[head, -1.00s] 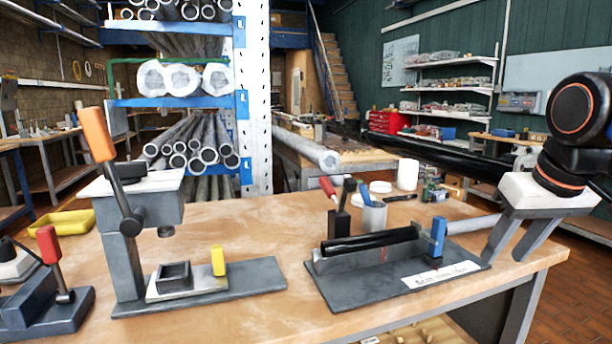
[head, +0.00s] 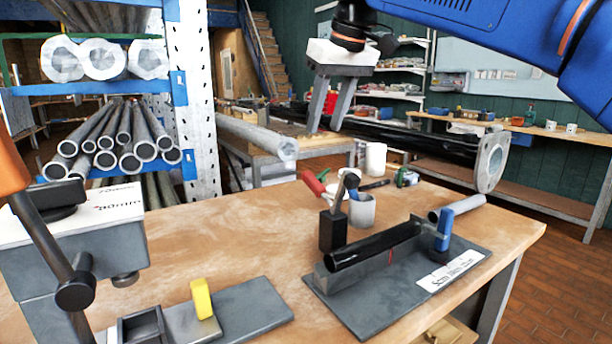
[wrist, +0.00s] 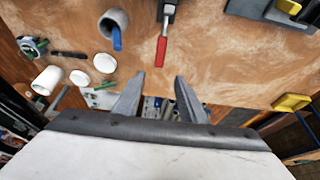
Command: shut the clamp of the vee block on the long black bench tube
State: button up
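The black bench tube (head: 375,246) lies in the vee block (head: 330,284) on a dark base plate with a white label. The clamp (head: 333,231) is a black post beside the tube's back side. Its lever has a red handle (head: 315,183) sticking up and left, and a dark-tipped arm stands raised above the post, clear of the tube. My gripper (head: 323,130) hangs fingers down, above and behind the clamp. In the wrist view its fingers (wrist: 159,76) are apart with nothing between them. The red handle (wrist: 162,50) points toward them, just beyond the tips.
A grey cup (head: 362,211) with a blue-handled tool and a white cylinder (head: 376,159) stand behind the clamp. A blue stop (head: 444,230) is by the tube's far end. A large flanged black pole (head: 440,143) lies beyond. A yellow block (head: 201,298) is front left.

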aim_at(311, 175)
jog(key=x, duration=1.5)
jog(key=shift+f, duration=0.3)
grip_shut()
